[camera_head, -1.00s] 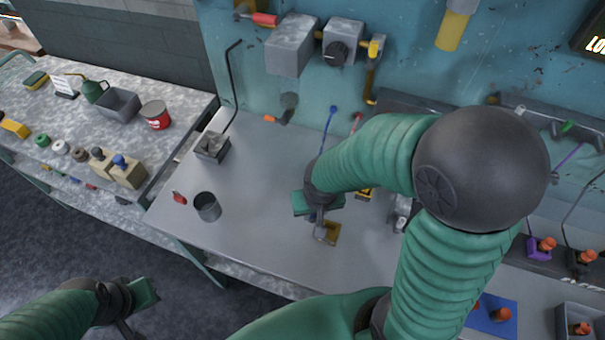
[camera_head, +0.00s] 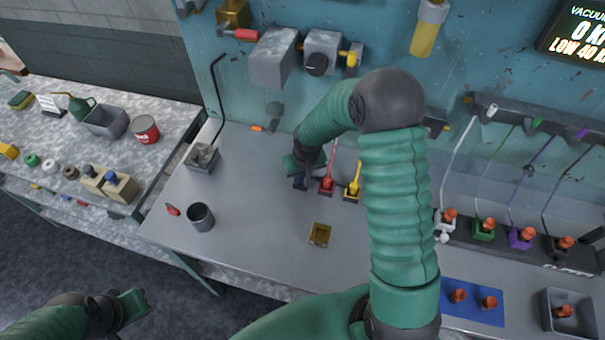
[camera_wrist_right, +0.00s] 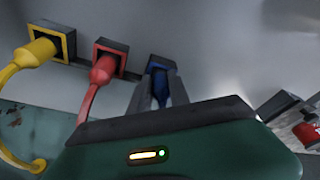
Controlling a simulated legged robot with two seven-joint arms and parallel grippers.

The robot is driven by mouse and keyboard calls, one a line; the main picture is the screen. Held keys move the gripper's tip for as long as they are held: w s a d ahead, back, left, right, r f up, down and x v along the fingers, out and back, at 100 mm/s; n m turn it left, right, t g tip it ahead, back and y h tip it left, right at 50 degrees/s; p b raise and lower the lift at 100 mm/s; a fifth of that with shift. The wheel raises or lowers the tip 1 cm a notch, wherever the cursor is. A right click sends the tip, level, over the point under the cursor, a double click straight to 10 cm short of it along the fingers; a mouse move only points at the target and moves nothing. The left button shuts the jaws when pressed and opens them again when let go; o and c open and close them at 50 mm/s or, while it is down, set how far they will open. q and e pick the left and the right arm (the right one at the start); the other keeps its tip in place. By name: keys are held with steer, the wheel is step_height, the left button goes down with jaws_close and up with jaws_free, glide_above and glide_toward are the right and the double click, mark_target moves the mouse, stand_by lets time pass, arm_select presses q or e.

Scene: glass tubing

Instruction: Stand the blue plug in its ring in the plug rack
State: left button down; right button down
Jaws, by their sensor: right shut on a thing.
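The blue plug (camera_wrist_right: 161,88) is between the fingers of my right gripper (camera_wrist_right: 158,92), which is shut on it. Its end is at the blue-edged square ring (camera_wrist_right: 157,64) in the right wrist view; I cannot tell how deep it sits. In the head view my right gripper (camera_head: 303,174) is at the left end of the plug row, and the blue plug (camera_head: 300,183) is mostly hidden beneath it. The red plug (camera_wrist_right: 103,70) and yellow plug (camera_wrist_right: 38,52) stand in neighbouring rings. My left gripper (camera_head: 128,310) is at the lower left, away from the bench; its fingers are unclear.
A brass block (camera_head: 320,234) lies on the bench in front of the row. A dark cup (camera_head: 201,217) and a grey box with a bent rod (camera_head: 203,158) stand left. Orange-topped plugs (camera_head: 484,229) line the right. The middle left bench is clear.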

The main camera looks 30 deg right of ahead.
steer(key=shift+w+f, duration=0.2)
steer(key=shift+f, duration=0.05)
steer(key=c, duration=1.2)
jaws_free()
steer(key=shift+s+d, duration=0.1)
steer(key=shift+d, duration=0.15)
steer(key=shift+c, duration=0.2)
